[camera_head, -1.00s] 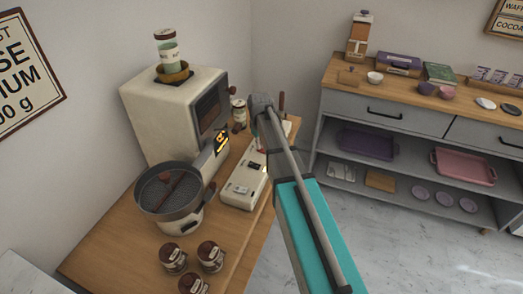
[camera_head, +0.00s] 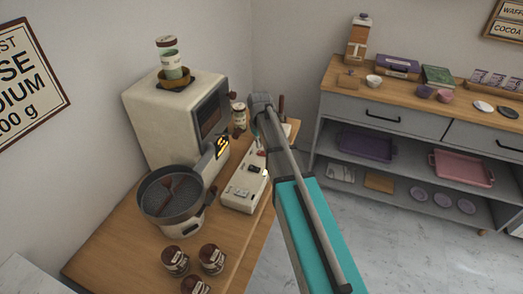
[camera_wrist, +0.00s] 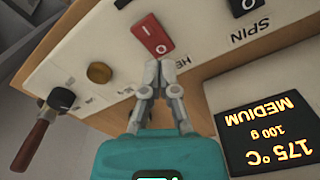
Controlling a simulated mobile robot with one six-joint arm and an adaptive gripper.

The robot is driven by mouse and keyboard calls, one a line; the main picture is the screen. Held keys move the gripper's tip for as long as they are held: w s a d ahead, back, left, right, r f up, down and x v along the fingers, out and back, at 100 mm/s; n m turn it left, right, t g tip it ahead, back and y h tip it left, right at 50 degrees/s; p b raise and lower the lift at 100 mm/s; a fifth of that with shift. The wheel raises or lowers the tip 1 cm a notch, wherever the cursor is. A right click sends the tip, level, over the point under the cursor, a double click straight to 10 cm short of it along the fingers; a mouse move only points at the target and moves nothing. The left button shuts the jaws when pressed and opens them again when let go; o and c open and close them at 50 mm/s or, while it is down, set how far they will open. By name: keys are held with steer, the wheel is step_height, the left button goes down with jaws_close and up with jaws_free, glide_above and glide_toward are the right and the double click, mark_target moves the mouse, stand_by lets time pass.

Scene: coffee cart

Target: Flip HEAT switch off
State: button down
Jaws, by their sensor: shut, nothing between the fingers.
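The white control panel (camera_head: 243,190) sits on the wooden cart beside the roaster; it fills much of the wrist view (camera_wrist: 70,55), where its lettering appears upside down. A red rocker switch (camera_wrist: 150,33) with a white "O" is on the panel. A second, dark rocker switch (camera_wrist: 217,8) is at the top edge, near the labels "SPIN" and a partly readable "HE". My gripper (camera_wrist: 161,65) is shut and empty, its fingertips right at the red switch's lower end. I cannot tell whether they touch.
A brass knob (camera_wrist: 99,72) and a dark-handled lever (camera_wrist: 36,142) are on the panel's left in the wrist view. The lit display (camera_wrist: 262,130) reads MEDIUM, 100 g, 175 °C. The round pan (camera_head: 171,190) and several jars (camera_head: 211,258) stand nearby.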

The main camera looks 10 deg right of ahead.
mark_target(260, 152)
steer(key=shift+r+p, duration=2)
steer(key=shift+r, duration=0.2)
steer(key=shift+s, duration=0.1)
